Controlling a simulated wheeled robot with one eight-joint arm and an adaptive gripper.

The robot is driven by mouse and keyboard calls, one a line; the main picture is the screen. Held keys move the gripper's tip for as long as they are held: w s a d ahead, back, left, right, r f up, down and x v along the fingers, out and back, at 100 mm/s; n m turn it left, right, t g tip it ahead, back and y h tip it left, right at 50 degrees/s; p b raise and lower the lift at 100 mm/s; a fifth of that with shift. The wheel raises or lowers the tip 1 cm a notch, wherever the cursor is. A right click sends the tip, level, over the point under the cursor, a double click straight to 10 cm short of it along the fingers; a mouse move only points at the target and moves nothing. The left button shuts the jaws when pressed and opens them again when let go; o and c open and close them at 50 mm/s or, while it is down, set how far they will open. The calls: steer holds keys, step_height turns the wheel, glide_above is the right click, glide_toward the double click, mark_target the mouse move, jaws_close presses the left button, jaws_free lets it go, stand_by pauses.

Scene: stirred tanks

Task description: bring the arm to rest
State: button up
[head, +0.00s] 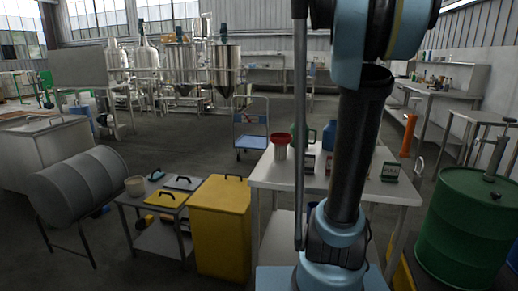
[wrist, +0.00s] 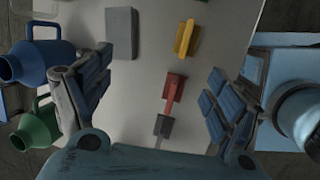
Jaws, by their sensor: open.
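My arm (head: 355,140) stands up in the right middle of the head view, with its dark tube rising from a pale blue joint to a large blue joint at the top edge. My gripper (wrist: 158,65) shows in the wrist view with its two ridged fingers spread wide. It is open, with nothing held between the fingers. It faces down over a pale tabletop (wrist: 145,80). The gripper itself is not visible in the head view.
The wrist view shows a grey block (wrist: 121,33), a yellow item (wrist: 187,38), a red item (wrist: 172,88), a blue jug (wrist: 38,58) and a green jug (wrist: 37,128). The head view shows a yellow bin (head: 220,225), a grey drum (head: 80,187) and a green drum (head: 465,230).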

steer(key=s+a+f+m+y, duration=0.1)
steer(key=s+a+f+m, duration=0.6)
steer(key=s+a+f, duration=0.2)
steer(key=s+a+f+m+y, duration=0.2)
steer(key=s+a+f+m, duration=0.5)
steer(key=s+f, duration=0.5)
steer(key=shift+s+a+f, duration=0.15)
steer(key=shift+s+a, duration=0.75)
steer(key=shift+a, duration=0.1)
